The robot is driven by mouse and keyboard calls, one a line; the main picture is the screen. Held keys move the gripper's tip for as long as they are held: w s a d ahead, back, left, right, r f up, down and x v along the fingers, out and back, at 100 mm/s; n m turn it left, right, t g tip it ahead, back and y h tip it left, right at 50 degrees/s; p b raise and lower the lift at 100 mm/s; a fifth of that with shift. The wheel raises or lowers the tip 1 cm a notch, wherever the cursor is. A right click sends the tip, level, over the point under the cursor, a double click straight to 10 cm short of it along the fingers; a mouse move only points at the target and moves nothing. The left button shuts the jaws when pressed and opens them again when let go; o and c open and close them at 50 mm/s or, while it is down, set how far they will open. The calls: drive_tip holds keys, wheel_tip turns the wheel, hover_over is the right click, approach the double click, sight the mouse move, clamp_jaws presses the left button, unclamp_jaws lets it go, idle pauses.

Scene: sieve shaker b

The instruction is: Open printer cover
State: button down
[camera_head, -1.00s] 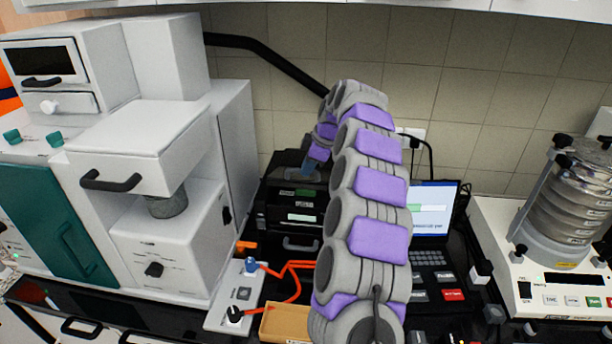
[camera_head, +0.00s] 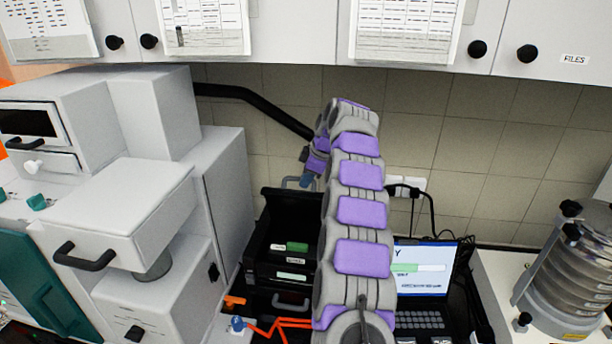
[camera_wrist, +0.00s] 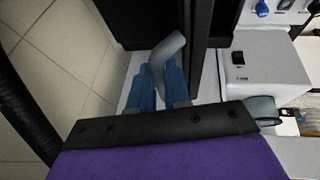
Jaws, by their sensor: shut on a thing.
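The black printer (camera_head: 291,277) stands on the counter, left of my arm in the head view. Its cover (camera_head: 278,203) is raised and stands steeply up at the back, with the dark inside of the printer showing in front of it. A grey handle (camera_head: 289,182) shows at the cover's top edge. My gripper (camera_head: 305,181) is at this handle, partly hidden by my own arm. In the wrist view, my gripper's blue fingers (camera_wrist: 160,80) are shut on the curved grey handle (camera_wrist: 167,48). My arm hides the printer's right side.
A white machine (camera_head: 130,205) with a black-handled drawer stands close on the left. A laptop (camera_head: 424,270) is to the right, and a sieve stack (camera_head: 570,260) stands at the far right. Wall cabinets (camera_head: 300,35) hang above. A black hose (camera_head: 255,100) runs along the tiled wall.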

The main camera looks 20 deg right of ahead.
drive_tip(key=shift+w+d+f+p, duration=0.1)
drive_tip(key=shift+w+d+p, duration=0.4)
drive_tip(key=shift+w+p, duration=0.45)
drive_tip(key=shift+w+d+p, duration=0.45)
drive_tip(key=shift+w+p, duration=0.15)
drive_tip(key=shift+p, duration=0.5)
